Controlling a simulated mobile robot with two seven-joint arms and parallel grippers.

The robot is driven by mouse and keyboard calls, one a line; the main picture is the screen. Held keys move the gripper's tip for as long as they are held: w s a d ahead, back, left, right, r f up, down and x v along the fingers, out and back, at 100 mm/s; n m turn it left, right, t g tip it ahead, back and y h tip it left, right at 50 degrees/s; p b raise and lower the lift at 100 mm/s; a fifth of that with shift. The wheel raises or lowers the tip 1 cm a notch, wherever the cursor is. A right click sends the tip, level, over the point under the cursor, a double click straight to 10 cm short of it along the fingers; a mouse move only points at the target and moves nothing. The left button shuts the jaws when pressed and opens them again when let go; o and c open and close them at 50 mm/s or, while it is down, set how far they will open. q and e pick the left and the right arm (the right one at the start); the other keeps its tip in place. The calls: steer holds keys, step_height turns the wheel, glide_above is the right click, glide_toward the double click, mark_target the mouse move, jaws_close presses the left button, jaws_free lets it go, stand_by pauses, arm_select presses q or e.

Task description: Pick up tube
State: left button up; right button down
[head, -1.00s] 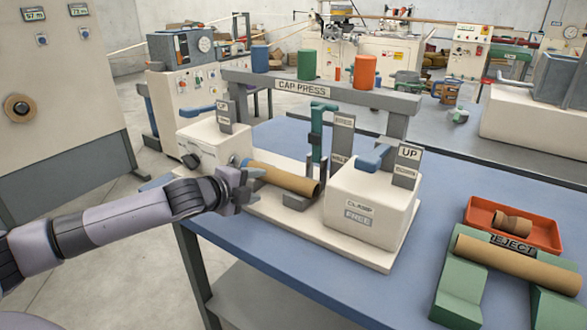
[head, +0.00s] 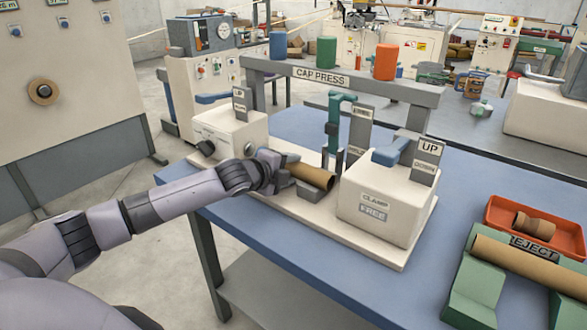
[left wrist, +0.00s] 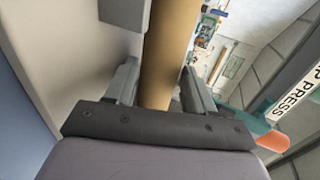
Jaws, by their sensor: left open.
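A brown cardboard tube (head: 312,176) lies in the cap press (head: 322,76), between the left white block (head: 226,133) and the right clamp block (head: 384,199) marked FREE. My left gripper (head: 283,168) is at the tube and covers part of it. In the left wrist view the tube (left wrist: 168,50) runs between the two fingers of the open left gripper (left wrist: 160,88). A second brown tube (head: 530,262) lies on green supports at the right. My right gripper is not in view.
An orange tray (head: 569,245) with short brown pieces stands behind the green supports (head: 473,294), near a REJECT label. Blue, green and orange cups stand on the grey press beam. The blue table (head: 300,262) is bare in front of the press.

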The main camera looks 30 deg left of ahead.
arm_select(q)
steer(key=shift+w+f, duration=0.1)
steer(key=shift+w, duration=0.15)
steer(key=c, duration=0.7)
